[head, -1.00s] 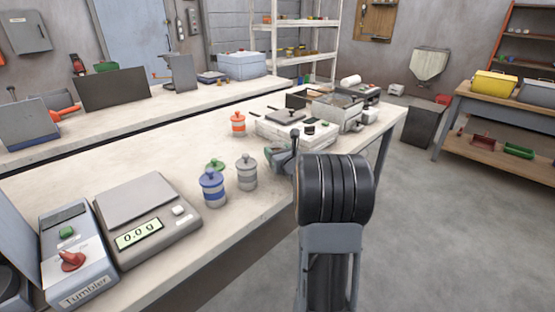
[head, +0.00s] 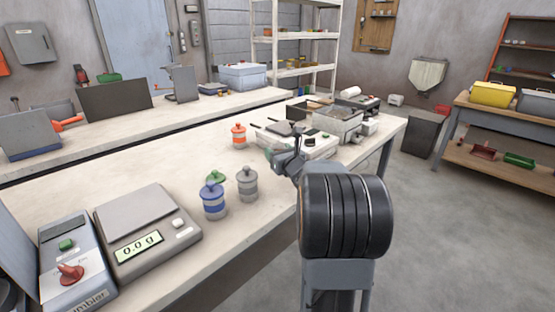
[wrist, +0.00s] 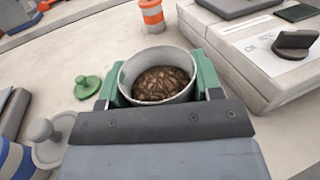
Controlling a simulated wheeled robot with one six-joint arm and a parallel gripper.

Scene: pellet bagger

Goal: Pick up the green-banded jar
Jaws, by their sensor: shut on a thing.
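My gripper (wrist: 158,80) is shut on an open, pale jar (wrist: 153,58) in the wrist view, with one green-sided finger on each side. The jar has no lid on and holds brown pellets. The gripper hides its outer wall, so I cannot tell its band. A green knobbed lid (wrist: 88,87) lies on the bench left of the jar. In the head view my gripper (head: 281,156) is over the bench in front of the white box, and the jar is hard to make out. The green lid (head: 215,177) shows behind the blue-banded jar (head: 213,202).
A grey-banded jar (head: 247,184) stands beside the blue-banded jar. An orange-banded jar (head: 239,137) stands farther back. The white box (head: 318,148) is close to my gripper's right. A scale (head: 150,228) reading 0.0 g is at left front.

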